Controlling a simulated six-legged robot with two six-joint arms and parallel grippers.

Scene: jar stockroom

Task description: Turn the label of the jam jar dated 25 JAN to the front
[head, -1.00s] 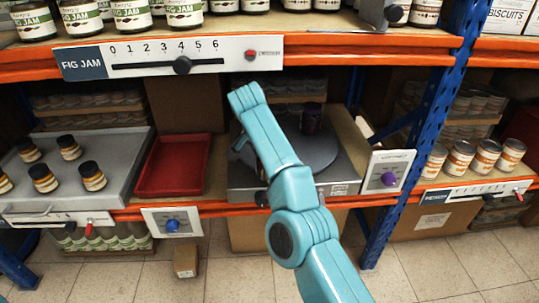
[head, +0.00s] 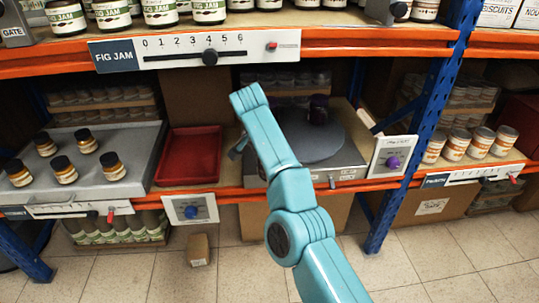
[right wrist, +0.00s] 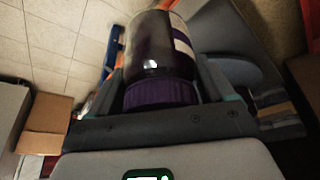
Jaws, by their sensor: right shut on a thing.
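In the right wrist view my right gripper (right wrist: 162,75) is shut on a dark jar (right wrist: 155,45) with a ridged purple lid (right wrist: 160,94). The lid is on the side toward my wrist. Part of a white label with a purple band shows at the jar's right edge; no date can be read. In the head view a dark purple jar (head: 318,110) shows on the grey round turntable (head: 310,140), beside my teal right arm. I cannot tell whether it is the held jar. My right fingertips are not clear there. My left gripper is not in view.
A red tray (head: 190,183) lies left of the turntable, and a grey tray (head: 120,140) with several amber jars lies further left. A blue post (head: 395,190) stands right. The fig jam shelf (head: 350,43) runs above. A panel with a purple knob (head: 390,156) is beside the turntable.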

